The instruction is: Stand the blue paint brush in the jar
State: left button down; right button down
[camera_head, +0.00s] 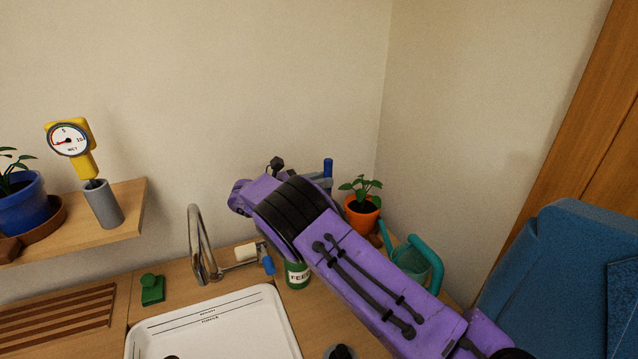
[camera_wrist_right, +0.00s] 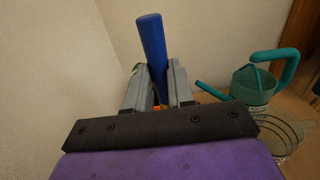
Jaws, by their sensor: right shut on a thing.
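The blue paint brush (camera_wrist_right: 152,48) is upright, slightly tilted, between the fingers of my right gripper (camera_wrist_right: 154,88) in the right wrist view. In the head view its blue handle (camera_head: 328,168) stands up beside my right gripper (camera_head: 322,182); its lower end is hidden. A green jar (camera_head: 297,274) with a "FEED" label stands on the counter below my right arm, which partly covers it. I cannot tell whether it is the task's jar. My left gripper is not in view.
An orange plant pot (camera_head: 362,216) and a teal watering can (camera_head: 413,262) stand right of my gripper. A white tray sink (camera_head: 215,325) and a tap (camera_head: 197,240) are at the left. The wall shelf (camera_head: 130,205) holds a grey cup (camera_head: 103,205) with a yellow meter (camera_head: 82,160).

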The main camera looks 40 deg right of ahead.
notch_tip(320, 180, down, 12)
jog(key=b, duration=0.8)
jog(key=shift+b, duration=0.4)
jog(key=shift+s, duration=0.1)
jog(key=c, duration=0.9)
grip_release()
